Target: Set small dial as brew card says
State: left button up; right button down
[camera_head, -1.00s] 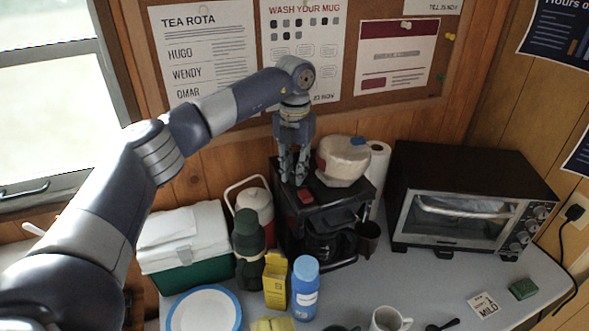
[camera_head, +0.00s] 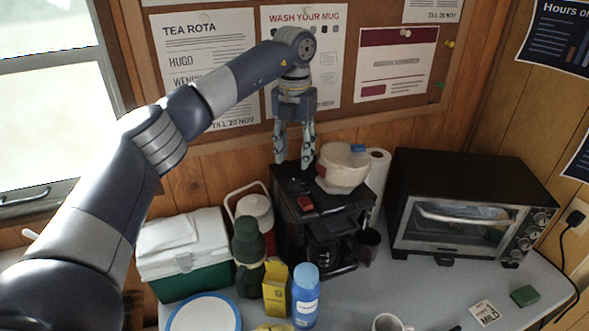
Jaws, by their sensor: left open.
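A black coffee maker (camera_head: 322,232) stands at the back of the table, with a red switch (camera_head: 306,203) on its top. My left gripper (camera_head: 293,167) points down over the left rear of its top, its fingers apart and nothing seen between them. I cannot make out a small dial; the fingers may hide it. A small white card (camera_head: 484,312) lies on the table at the front right. It reads "MILD"; its smaller marks are too small to read. My right gripper is out of view.
A white tub (camera_head: 342,165) sits on the coffee maker beside the gripper. A toaster oven (camera_head: 450,245) stands to the right. A cool box (camera_head: 184,262), a dark green flask (camera_head: 249,250), a yellow carton (camera_head: 275,290) and a blue bottle (camera_head: 305,299) stand left and in front.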

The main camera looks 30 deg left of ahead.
pick_arm(q)
notch_tip(320, 180, up, 5)
dwell(0.8)
